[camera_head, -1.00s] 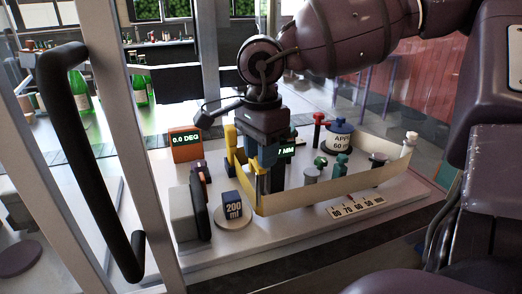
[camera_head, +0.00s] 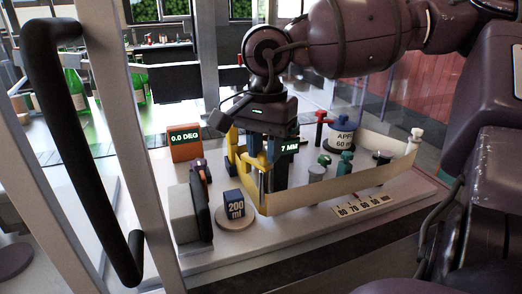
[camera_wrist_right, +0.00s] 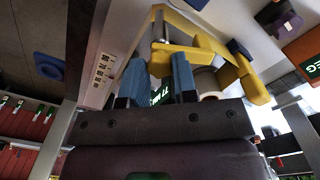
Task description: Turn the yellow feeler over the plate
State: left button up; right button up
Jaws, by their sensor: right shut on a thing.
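The yellow feeler (camera_head: 233,158) stands on the pale base, left of the digital display that reads 7 MM (camera_head: 289,149). My right gripper (camera_head: 266,158) points down at the feeler's upper part, its blue fingers closed on it. In the right wrist view the yellow feeler (camera_wrist_right: 203,52) passes between and beyond the blue fingertips of the gripper (camera_wrist_right: 156,72). A round pale plate (camera_head: 236,224) lies at the front, under a dark 200 ml block (camera_head: 235,204); I cannot tell whether this is the task's plate. My left gripper does not show.
A curved cream strip (camera_head: 330,190) runs right from the feeler. An orange 0.0 DEG display (camera_head: 185,143) stands behind left, a grey block (camera_head: 183,214) at the front left. Green and grey posts (camera_head: 345,163) stand behind the strip. A door frame with a black handle (camera_head: 70,160) is at the left.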

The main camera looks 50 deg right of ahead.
jog(key=n+b, duration=0.1)
jog(key=n, duration=0.2)
jog(key=shift+w+n, duration=0.1)
jog(key=shift+n, duration=0.3)
jog(key=n, duration=0.4)
jog(key=shift+n, duration=0.3)
jog(key=shift+n+b, duration=0.3)
jog(key=shift+n, duration=0.3)
jog(key=shift+r, duration=0.1)
jog(key=shift+n, duration=0.3)
jog(key=o, duration=0.7)
jog(key=shift+o, duration=1.1)
